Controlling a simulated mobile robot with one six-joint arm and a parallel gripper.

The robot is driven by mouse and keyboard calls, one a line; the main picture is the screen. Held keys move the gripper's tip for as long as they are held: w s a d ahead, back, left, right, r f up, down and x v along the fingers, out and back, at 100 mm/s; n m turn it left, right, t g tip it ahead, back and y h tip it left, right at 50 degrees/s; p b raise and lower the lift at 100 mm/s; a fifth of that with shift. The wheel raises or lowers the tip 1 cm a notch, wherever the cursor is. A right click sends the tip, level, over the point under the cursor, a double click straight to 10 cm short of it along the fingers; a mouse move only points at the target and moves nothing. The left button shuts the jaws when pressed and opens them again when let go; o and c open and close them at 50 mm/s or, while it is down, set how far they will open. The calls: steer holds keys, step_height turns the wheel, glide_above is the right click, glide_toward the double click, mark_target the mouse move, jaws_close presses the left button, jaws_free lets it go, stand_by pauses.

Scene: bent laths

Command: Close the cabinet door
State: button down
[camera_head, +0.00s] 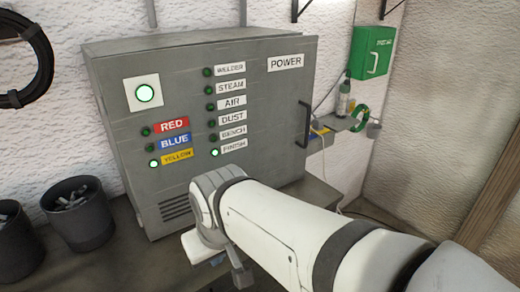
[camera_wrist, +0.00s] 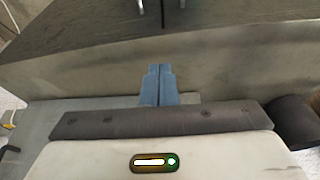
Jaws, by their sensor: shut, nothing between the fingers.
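The grey cabinet (camera_head: 290,75) stands on the bench against the wall. Its front door (camera_head: 270,125) carries labels, lit lamps and a black bar handle (camera_head: 304,124) near its right edge. The door looks flush or nearly so; I cannot tell whether a small gap remains. My gripper (camera_wrist: 158,72) shows in the wrist view with its blue fingers together and nothing between them. A pale grey surface lies beyond the fingertips; contact cannot be judged.
Two dark bins (camera_head: 78,213) (camera_head: 17,242) stand left of the cabinet. A green box (camera_head: 370,52) hangs on the wall at right, above a small shelf (camera_head: 345,124) with a bottle. A black cable coil (camera_head: 22,62) hangs at upper left.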

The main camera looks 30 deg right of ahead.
steer(key=w+d+m+t+h+b, duration=0.2)
steer(key=w+d+t+h+b, duration=0.15)
steer(key=w+d, duration=0.8)
steer(key=t+h+b, duration=0.2)
steer(key=t+b, duration=0.2)
steer(key=t, duration=0.4)
glide_toward(299, 157)
step_height(299, 157, up, 2)
steer(key=s+d+f+n+t+y+b, duration=0.25)
steer(key=s+f+y, duration=0.2)
steer(key=s, duration=0.35)
steer(key=shift+m+t+y, duration=0.3)
steer(key=shift+m, duration=0.05)
steer(key=w+p, duration=0.1)
steer(key=w, duration=0.7)
steer(key=w+p, duration=0.1)
steer(key=w, duration=0.4)
steer(key=shift+d+r+p, duration=0.3)
steer(key=shift+r+p, duration=0.05)
steer(key=shift+r, duration=0.05)
steer(key=shift+w, duration=0.5)
